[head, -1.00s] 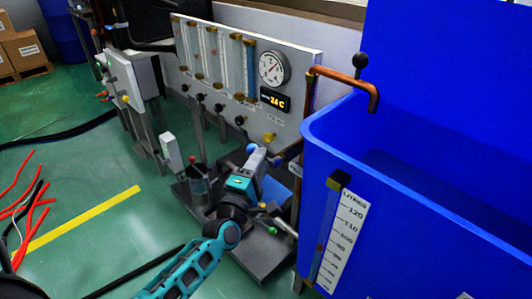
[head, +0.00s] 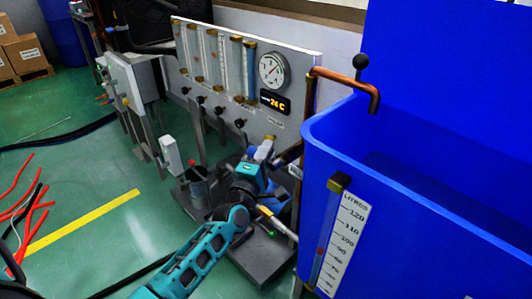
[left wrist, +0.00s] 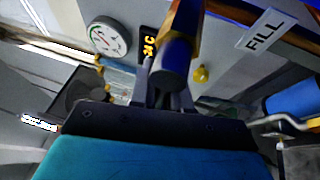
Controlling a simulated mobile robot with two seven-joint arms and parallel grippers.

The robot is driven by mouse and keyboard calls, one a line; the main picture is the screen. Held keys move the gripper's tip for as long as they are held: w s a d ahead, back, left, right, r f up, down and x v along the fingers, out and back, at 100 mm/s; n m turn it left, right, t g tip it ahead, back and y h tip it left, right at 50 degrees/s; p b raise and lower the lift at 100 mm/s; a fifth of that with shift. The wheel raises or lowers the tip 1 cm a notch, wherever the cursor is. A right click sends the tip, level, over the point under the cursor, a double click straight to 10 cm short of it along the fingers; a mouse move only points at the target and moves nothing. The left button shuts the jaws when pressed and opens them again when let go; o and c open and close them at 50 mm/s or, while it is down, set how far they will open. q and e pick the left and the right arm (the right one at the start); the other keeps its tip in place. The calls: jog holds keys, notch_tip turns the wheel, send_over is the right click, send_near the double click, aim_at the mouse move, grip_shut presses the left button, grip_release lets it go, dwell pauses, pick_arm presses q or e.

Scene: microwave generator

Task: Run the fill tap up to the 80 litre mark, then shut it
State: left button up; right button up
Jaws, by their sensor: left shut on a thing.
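The blue tank (head: 325,140) stands at right in the head view. Its sight tube (head: 325,225) has a small red marker (head: 320,250) roughly beside the 80 to 90 stretch of the litre scale (head: 347,241); the exact reading is too small to tell. My left gripper (head: 262,153) is low, left of the tank by the pipework. In the left wrist view, it is shut on a blue handle (left wrist: 177,62), which I take for the fill tap's. A FILL label (left wrist: 265,32) is on the pipe beside it. The tap's body is mostly hidden. My right gripper is not in view.
The copper spout (head: 345,78) hangs over the tank rim. A panel (head: 293,62) with flow tubes, a round gauge (head: 271,70) and a 24 C display (head: 273,102) stands behind my gripper. Red and black cables (head: 30,215) lie on the floor at left.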

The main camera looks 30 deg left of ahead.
pick_arm(q)
grip_shut()
jog(key=m, duration=0.2)
jog(key=r+m+t+h+b, duration=0.1)
jog(key=m, duration=0.1)
jog(key=shift+d+r+b, duration=0.15)
jog(key=shift+b, duration=0.15)
jog(key=o, duration=0.6)
grip_release()
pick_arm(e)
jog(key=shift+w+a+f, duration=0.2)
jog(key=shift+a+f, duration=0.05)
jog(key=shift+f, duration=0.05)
pick_arm(q)
jog(key=shift+s, duration=0.15)
jog(key=p+v, duration=0.1)
jog(key=v, duration=1.1)
jog(key=shift+s+f+p, duration=0.3)
jog(key=shift+s+p, duration=0.05)
jog(key=shift+p, duration=0.05)
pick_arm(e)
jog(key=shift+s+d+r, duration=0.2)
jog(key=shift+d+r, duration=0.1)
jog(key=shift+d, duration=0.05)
